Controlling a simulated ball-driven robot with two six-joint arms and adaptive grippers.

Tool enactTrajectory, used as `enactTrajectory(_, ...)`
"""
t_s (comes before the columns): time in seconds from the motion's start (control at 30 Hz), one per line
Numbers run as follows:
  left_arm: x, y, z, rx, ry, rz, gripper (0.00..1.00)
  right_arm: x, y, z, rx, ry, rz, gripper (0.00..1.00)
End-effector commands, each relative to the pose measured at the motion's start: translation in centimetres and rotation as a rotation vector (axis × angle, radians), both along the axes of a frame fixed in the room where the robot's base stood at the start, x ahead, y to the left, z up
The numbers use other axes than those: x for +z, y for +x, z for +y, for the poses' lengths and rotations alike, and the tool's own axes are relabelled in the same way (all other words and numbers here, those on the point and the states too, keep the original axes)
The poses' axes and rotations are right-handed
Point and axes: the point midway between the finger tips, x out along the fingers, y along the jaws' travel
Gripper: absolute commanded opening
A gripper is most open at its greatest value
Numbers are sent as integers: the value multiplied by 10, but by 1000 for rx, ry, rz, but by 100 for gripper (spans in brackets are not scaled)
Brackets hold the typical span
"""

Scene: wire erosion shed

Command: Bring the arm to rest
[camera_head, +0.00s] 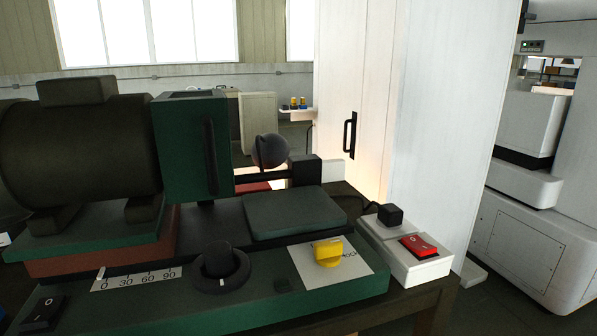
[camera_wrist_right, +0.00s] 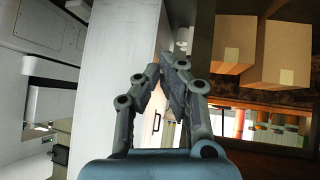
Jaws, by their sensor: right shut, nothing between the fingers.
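My right gripper (camera_wrist_right: 166,70) shows only in the right wrist view. Its two grey jointed fingers lean together, shut and empty, with nothing between the tips. A tall white cabinet (camera_wrist_right: 112,80) is behind the fingers in that view, and its dark handle (camera_wrist_right: 157,122) shows between them. Neither arm nor gripper is in the head view. My left gripper is not in view.
In the head view a green bench machine (camera_head: 190,150) with a dark motor (camera_head: 80,150), yellow knob (camera_head: 328,252) and black dial (camera_head: 221,267) stands close in front. A white box with a red switch (camera_head: 418,246) is at its right. Cardboard boxes (camera_wrist_right: 285,52) show in the wrist view.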

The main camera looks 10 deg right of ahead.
Motion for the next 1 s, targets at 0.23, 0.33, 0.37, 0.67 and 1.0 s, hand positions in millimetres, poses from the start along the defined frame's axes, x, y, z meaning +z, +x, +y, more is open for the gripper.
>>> enactTrajectory(0.23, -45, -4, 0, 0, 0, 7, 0, -178, -124, 28, -28, 31, 362, 0)
enactTrajectory(0.33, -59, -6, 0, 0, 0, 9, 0, -228, -178, 52, -17, 57, 495, 0)
enactTrajectory(0.37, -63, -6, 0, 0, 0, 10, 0, -240, -193, 60, -12, 65, 531, 0)
enactTrajectory(0.67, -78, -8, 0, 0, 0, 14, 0, -288, -277, 107, 31, 114, 722, 0)
enactTrajectory(1.0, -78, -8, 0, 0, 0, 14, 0, -288, -278, 107, 32, 115, 724, 0)
